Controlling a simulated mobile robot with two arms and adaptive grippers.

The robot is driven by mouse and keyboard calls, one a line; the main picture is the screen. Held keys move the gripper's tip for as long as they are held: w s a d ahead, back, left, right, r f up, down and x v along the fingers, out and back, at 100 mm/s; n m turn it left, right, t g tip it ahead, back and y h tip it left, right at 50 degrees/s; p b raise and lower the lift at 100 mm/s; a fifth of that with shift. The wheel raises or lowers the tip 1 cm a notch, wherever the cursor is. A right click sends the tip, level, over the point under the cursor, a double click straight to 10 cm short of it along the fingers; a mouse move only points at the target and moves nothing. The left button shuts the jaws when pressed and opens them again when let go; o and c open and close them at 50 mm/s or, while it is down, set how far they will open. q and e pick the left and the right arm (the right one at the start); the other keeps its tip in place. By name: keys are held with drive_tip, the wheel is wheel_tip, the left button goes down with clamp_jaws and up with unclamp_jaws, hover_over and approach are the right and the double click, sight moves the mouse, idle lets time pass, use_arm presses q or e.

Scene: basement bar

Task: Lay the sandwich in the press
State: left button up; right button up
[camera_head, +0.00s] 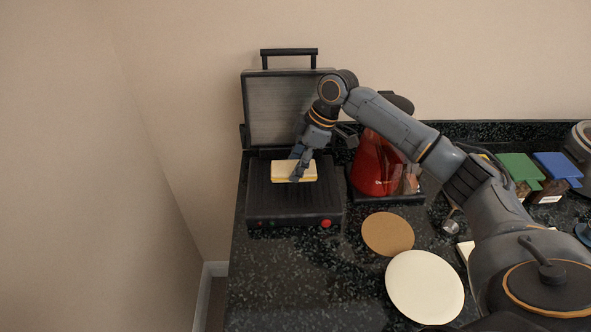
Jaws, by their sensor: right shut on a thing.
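The press (265,212) stands open at the left end of the dark counter, its ribbed lid (275,110) upright at the back with a black handle on top. The sandwich (285,172), pale on top with a yellow edge below, is over the middle of the lower plate. My right gripper (300,172) is shut on the sandwich from above. I cannot tell whether the sandwich touches the plate. The fingers hide part of the sandwich, and my wrist hides the lid's right part. My left gripper is not in view.
A red appliance (378,165) stands close right of the press, partly behind my arm. A brown round board (388,233) and a cream plate (425,287) lie in front. Green (520,168) and blue (557,166) lidded containers stand farther right. Counter in front of the press is clear.

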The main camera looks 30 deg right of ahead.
drive_tip(key=f+p, duration=0.1)
drive_tip(key=f, duration=0.2)
drive_tip(key=shift+w, duration=0.2)
drive_tip(key=shift+f, duration=0.3)
drive_tip(key=shift+f, duration=0.15)
drive_tip(key=o, duration=1.2)
drive_tip(key=b+v, duration=0.1)
drive_tip(key=v, duration=1.1)
drive_tip(key=shift+r+b, duration=0.2)
drive_tip(key=shift+b, duration=0.1)
